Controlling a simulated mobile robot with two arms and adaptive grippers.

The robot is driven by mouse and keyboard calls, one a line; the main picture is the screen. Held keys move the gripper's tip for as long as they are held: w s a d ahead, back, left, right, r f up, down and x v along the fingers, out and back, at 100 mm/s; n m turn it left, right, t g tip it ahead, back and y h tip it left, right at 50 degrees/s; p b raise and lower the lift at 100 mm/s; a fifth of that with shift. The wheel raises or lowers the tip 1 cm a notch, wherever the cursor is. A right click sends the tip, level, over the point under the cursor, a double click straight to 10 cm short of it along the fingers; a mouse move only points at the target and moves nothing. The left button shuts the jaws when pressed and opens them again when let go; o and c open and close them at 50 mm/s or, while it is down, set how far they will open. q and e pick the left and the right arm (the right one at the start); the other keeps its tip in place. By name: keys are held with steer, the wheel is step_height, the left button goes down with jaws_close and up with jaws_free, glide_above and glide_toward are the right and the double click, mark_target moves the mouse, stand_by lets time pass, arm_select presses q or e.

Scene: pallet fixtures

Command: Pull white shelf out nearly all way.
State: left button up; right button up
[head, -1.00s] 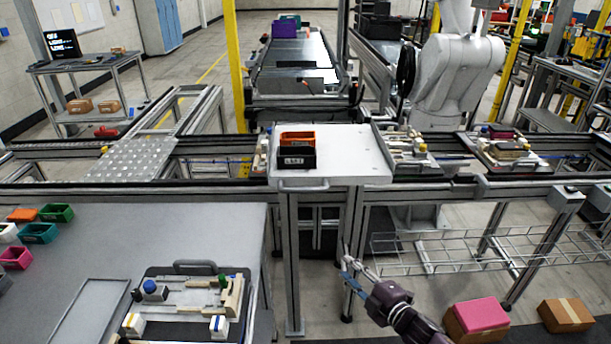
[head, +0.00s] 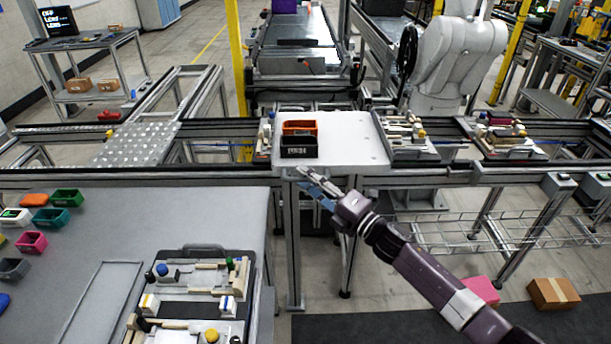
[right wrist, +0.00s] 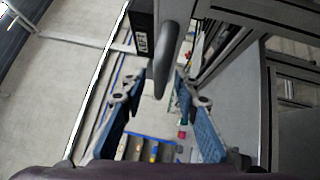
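The white shelf (head: 350,135) sits on the frame in the middle of the head view, with an orange bin (head: 299,127) and a black bin (head: 298,148) on its left part. My right gripper (head: 302,178) is at the shelf's front edge, near its left side. In the right wrist view its blue-padded fingers (right wrist: 158,84) are apart. The shelf's grey handle (right wrist: 162,62) shows between and just beyond the fingertips, with no clear contact. In the head view my gripper largely covers the handle. My left gripper is not in view.
Pallet fixtures with parts stand right of the shelf (head: 408,135) and on the grey table (head: 225,210) at front left. A wire rack (head: 470,230) hangs below the rail at right. The floor before the shelf is open.

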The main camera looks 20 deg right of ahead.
steer(key=shift+w, duration=0.25)
steer(key=shift+a, duration=0.1)
jaws_close()
steer(key=shift+s, duration=0.1)
